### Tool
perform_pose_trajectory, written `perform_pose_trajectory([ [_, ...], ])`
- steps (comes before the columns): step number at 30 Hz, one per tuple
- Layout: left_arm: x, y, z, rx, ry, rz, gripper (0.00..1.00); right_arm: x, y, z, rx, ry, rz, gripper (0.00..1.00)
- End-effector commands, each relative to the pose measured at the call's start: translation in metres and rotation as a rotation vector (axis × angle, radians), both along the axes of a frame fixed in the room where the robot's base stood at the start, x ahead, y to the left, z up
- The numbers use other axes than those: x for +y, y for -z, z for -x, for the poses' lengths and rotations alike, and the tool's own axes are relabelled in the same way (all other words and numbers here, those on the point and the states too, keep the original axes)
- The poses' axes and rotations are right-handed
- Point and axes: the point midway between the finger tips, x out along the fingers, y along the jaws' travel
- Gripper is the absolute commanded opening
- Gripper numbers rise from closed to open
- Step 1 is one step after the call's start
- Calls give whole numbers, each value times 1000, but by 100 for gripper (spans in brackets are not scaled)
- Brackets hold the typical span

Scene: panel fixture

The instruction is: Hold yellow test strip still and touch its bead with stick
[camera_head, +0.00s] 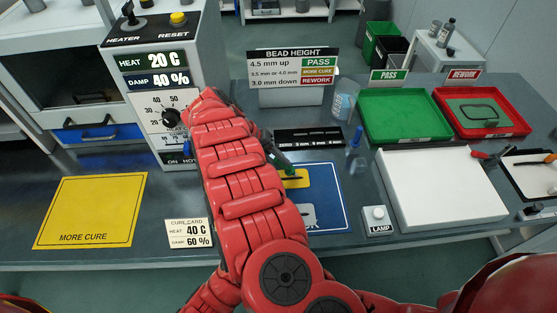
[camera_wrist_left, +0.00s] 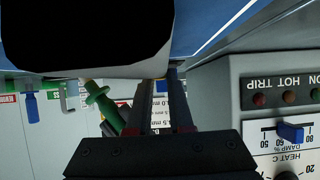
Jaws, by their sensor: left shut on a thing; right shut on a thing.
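The yellow test strip (camera_head: 296,179) lies on the blue mat (camera_head: 332,188), partly hidden by my red right arm. My right gripper (camera_head: 270,148) shows just past that arm, shut on the green-handled stick (camera_head: 281,162), close above the strip. The stick also shows tilted in the left wrist view (camera_wrist_left: 103,97). My left gripper (camera_wrist_left: 170,78) shows in the left wrist view with its fingers close together, shut on the strip. Its fingertips and the grip itself are mostly hidden, and the strip cannot be made out there. The bead is hidden.
The heater box (camera_head: 160,75) stands at the left behind a yellow MORE CURE mat (camera_head: 90,210). The bead height sign (camera_head: 292,97) stands behind. A green PASS tray (camera_head: 403,136), a red REWORK tray (camera_head: 515,127), a white block (camera_head: 440,185) and a lamp button (camera_head: 378,216) are at the right.

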Motion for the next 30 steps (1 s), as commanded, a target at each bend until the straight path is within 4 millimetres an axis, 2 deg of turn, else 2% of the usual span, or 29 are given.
perform_pose_trajectory([
  [30, 0, 0, 0, 0, 0, 0, 0, 0, 9, 0, 0, 0, 0, 0],
])
